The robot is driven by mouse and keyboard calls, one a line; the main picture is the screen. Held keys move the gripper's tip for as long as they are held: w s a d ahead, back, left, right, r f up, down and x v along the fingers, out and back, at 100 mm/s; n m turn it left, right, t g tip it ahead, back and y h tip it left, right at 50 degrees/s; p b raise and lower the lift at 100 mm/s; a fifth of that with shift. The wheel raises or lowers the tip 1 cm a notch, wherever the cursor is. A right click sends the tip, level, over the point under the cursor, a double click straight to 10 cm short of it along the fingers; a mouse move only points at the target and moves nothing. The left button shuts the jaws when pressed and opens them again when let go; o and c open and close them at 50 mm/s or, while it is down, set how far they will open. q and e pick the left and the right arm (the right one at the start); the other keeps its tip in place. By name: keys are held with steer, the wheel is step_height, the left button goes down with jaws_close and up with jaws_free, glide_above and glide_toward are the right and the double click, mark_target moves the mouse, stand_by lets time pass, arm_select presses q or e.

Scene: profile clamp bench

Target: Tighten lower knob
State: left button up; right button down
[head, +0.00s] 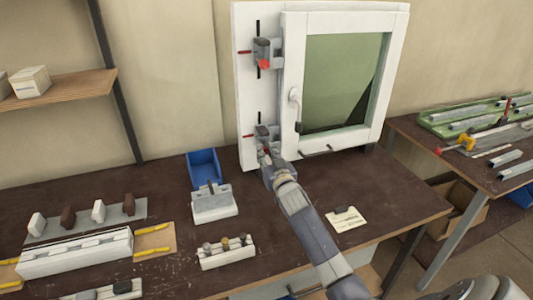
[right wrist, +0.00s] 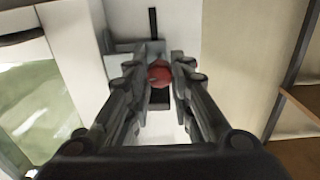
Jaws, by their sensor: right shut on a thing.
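The lower clamp (head: 264,132) is a grey fitting on the white board (head: 244,100) left of the window frame. Its red lower knob (right wrist: 159,76) shows in the right wrist view between my two fingertips. My right gripper (head: 267,157) is at the lower clamp and shut on this knob; the gripper also shows in the right wrist view (right wrist: 158,70). In the head view the gripper mostly hides the knob. The upper clamp (head: 265,48) has a red upper knob (head: 264,64), with nothing touching it. My left gripper is not in view.
The white window frame (head: 393,75) with a handle (head: 294,96) stands right of the clamps. A blue bin (head: 204,166), a white block (head: 214,205) and a small knob rack (head: 227,254) stand on the dark bench (head: 165,255).

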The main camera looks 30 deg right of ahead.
steer(key=m+p, duration=0.1)
steer(key=m, duration=0.2)
steer(key=shift+r, duration=0.1)
steer(key=shift+m+p, duration=0.5)
steer(key=shift+m, duration=1.1)
steer(key=c, duration=1.4)
jaws_free()
